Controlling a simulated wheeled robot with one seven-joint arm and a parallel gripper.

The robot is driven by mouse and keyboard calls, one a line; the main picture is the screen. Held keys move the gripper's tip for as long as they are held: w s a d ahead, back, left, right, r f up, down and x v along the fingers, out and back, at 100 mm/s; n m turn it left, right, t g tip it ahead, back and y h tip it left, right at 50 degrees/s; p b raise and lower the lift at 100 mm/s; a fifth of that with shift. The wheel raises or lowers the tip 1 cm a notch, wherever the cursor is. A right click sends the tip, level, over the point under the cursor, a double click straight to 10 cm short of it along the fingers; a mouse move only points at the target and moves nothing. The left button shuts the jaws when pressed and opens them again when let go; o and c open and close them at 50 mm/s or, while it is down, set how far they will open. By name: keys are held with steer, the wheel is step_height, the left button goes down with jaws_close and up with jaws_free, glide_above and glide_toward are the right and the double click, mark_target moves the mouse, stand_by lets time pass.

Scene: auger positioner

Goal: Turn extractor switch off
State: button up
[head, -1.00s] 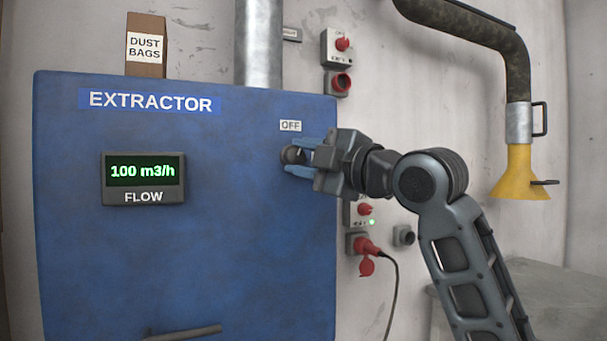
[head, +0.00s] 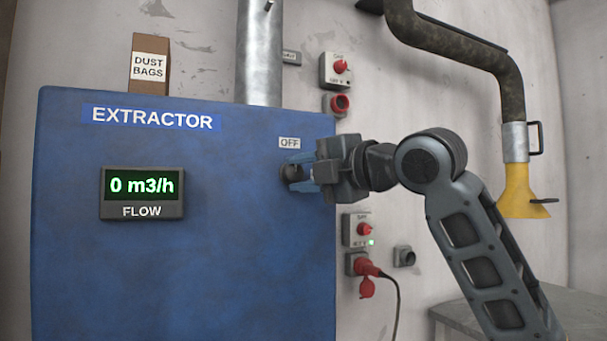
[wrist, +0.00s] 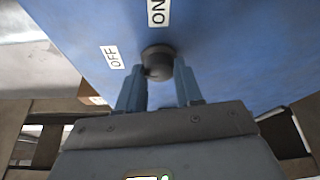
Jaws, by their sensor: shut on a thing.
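The blue extractor cabinet (head: 80,275) fills the left of the head view. Its dark round switch knob (head: 292,172) is near the right edge, below an OFF label (head: 290,143). My gripper (head: 300,172) is at the knob, with its blue fingers on either side of it. In the wrist view the knob (wrist: 158,62) lies between the fingertips, with the OFF label (wrist: 112,58) to its left and an ON label (wrist: 157,12) above. The knob's pointer cannot be made out. The flow display (head: 142,186) reads 0 m3/h.
A box of dust bags (head: 150,64) and a metal duct (head: 259,60) stand on top of the cabinet. Red-knobbed switch boxes (head: 337,69) and a plugged socket (head: 362,266) are on the wall. A yellow hood (head: 520,190) hangs at right above a grey table (head: 590,312).

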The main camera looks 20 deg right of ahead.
steer(key=o, duration=1)
steer(key=shift+o, duration=0.2)
steer(key=b+v, duration=0.1)
steer(key=v, duration=0.6)
steer(key=shift+s, duration=0.35)
steer(key=shift+d, duration=0.15)
steer(key=shift+f, duration=0.1)
